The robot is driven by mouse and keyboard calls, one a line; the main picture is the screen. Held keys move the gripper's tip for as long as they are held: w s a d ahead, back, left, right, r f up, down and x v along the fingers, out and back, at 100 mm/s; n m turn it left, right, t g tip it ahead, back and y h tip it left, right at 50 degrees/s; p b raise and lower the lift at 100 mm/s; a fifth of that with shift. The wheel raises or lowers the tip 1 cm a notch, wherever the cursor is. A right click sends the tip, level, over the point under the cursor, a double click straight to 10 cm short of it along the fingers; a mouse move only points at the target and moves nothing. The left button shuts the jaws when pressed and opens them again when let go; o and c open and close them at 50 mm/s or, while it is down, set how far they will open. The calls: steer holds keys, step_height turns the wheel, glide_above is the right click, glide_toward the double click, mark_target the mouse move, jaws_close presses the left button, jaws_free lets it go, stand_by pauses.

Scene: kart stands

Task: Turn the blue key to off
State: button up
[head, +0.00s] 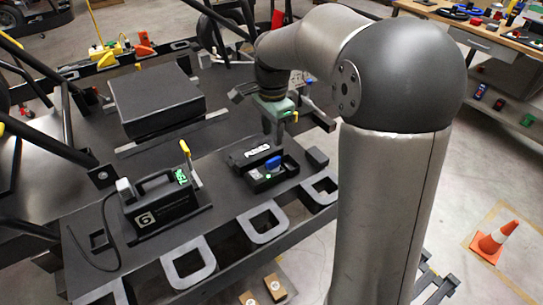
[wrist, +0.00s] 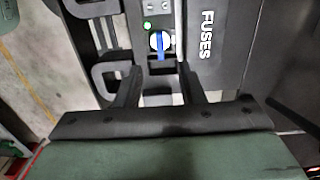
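The blue key (head: 273,162) sits on the open front part of a black box marked FUSES (head: 257,151). In the wrist view the blue key (wrist: 160,43) shows over a round white face, its blue bar lying along the picture's up-down direction. A green light (wrist: 147,25) glows beside it. My gripper (head: 272,132) is above the box, pointing down. In the wrist view my gripper (wrist: 160,75) has its two dark fingers apart, with the key beyond the gap between their tips. Nothing is held. I cannot tell the exact distance to the key.
A black device with a handle and green display (head: 160,200) stands left of the fuse box, with a yellow-tipped lever (head: 190,160) beside it. A larger black box (head: 157,97) lies behind. A small black block (head: 317,157) is right of the fuse box. Kart frame tubes cross the left.

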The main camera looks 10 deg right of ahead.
mark_target(273, 160)
step_height(273, 160, down, 11)
steer(key=shift+r, duration=0.2)
jaws_close()
steer(key=n+p, duration=0.1)
steer(key=n, duration=0.3)
steer(key=shift+r+n, duration=0.1)
steer(key=shift+n, duration=0.9)
steer(key=n+p, duration=0.1)
steer(key=n, duration=0.2)
steer(key=shift+s+d+n, duration=0.1)
steer(key=shift+n, duration=1.5)
